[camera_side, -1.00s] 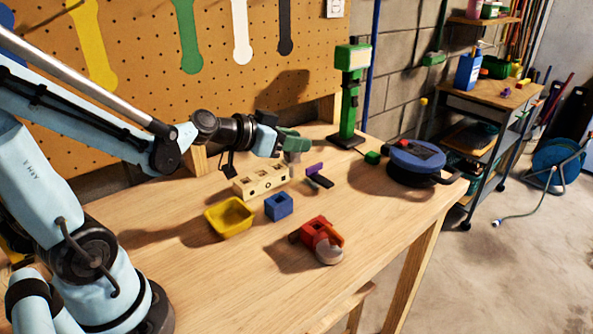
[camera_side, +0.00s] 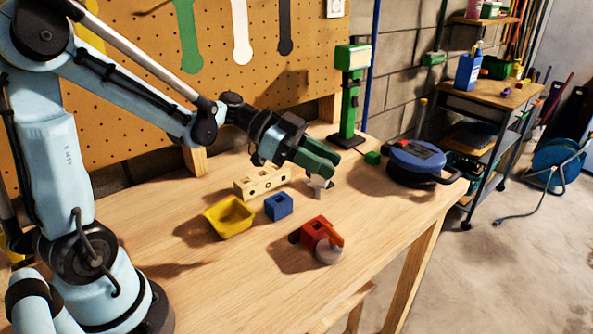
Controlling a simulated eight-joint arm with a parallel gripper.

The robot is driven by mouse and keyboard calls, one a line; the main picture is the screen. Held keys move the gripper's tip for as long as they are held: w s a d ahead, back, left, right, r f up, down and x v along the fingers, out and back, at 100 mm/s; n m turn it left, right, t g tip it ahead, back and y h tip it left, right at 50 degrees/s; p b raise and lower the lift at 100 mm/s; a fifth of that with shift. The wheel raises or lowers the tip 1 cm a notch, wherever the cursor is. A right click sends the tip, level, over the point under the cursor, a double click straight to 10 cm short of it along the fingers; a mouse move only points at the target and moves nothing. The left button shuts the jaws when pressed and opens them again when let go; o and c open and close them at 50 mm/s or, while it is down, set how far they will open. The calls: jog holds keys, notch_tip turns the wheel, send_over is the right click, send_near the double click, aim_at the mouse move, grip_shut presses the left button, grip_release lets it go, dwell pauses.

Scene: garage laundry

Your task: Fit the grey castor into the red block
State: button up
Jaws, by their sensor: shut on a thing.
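The red block (camera_side: 313,231) lies on the bench near the front edge. An orange piece (camera_side: 335,236) and a pale grey wheel (camera_side: 328,252) are at its right front, and a dark round part (camera_side: 294,237) is at its left. My gripper (camera_side: 328,172), with green fingers, points down to the right above the bench, behind the red block. It is shut on a small light grey piece, apparently the grey castor (camera_side: 319,187), which hangs below the fingertips. The fingers hide its upper part.
A blue block (camera_side: 278,206) and a yellow tray (camera_side: 229,216) stand left of the red block. A wooden block with holes (camera_side: 260,182) lies behind them. A green stand (camera_side: 349,100), small green cube (camera_side: 372,158) and blue round device (camera_side: 415,160) stand at the back right. The front bench is clear.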

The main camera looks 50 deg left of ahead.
aim_at(320, 197)
jog(key=shift+f, duration=4.25)
jog(key=shift+f, duration=1)
grip_shut()
jog(key=o, duration=1.2)
grip_release()
jog(key=shift+c, duration=0.2)
jog(key=shift+a, duration=0.1)
jog(key=v, duration=1.2)
jog(key=shift+r, duration=0.1)
